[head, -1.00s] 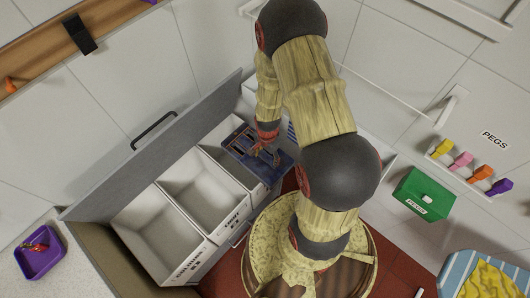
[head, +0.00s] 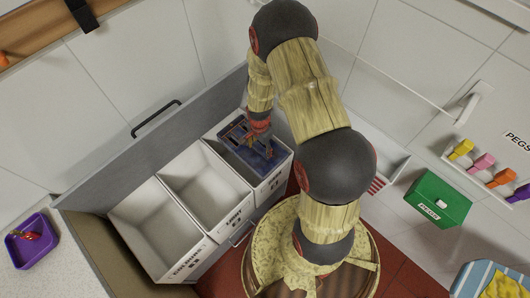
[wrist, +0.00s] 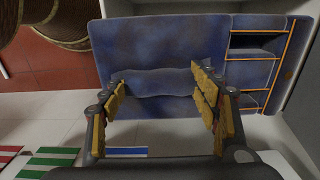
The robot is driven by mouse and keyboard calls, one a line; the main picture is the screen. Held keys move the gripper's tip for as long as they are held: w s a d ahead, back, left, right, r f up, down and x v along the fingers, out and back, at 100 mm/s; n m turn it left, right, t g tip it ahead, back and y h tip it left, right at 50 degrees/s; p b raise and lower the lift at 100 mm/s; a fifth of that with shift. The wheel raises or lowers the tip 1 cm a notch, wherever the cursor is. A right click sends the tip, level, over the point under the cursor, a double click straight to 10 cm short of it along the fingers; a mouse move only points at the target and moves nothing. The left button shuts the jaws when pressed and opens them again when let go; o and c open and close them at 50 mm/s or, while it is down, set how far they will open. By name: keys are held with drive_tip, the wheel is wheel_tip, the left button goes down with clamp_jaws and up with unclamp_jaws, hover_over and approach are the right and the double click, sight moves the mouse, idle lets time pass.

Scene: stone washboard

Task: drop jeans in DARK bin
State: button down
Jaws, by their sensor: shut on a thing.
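The jeans (head: 262,161) are a flat dark blue piece with orange stitching. They are over the mouth of the rightmost white bin (head: 271,184) in the head view; I cannot tell how far they reach below its rim. My gripper (head: 262,143) is shut on the jeans from above. In the wrist view the jeans (wrist: 165,45) spread beyond the yellow-padded fingers of my gripper (wrist: 163,100). The middle bin (head: 232,217) and the left bin (head: 186,263) look empty. The bin labels are too small to read surely.
The bins stand in a pulled-out drawer with a grey front (head: 165,135). A purple tray (head: 32,240) with a small red item is on the left counter. A green box (head: 437,199) and coloured pegs (head: 482,163) are at the right.

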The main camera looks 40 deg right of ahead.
drive_tip(key=shift+w+a+f, duration=0.15)
drive_tip(key=shift+w, duration=0.75)
drive_tip(key=shift+f+b, duration=3.4)
drive_tip(key=shift+f, duration=1.55)
drive_tip(key=c, duration=1)
unclamp_jaws()
drive_tip(key=o, duration=0.5)
drive_tip(key=shift+s, duration=0.1)
drive_tip(key=shift+s, duration=0.1)
wheel_tip(320, 180, up, 12)
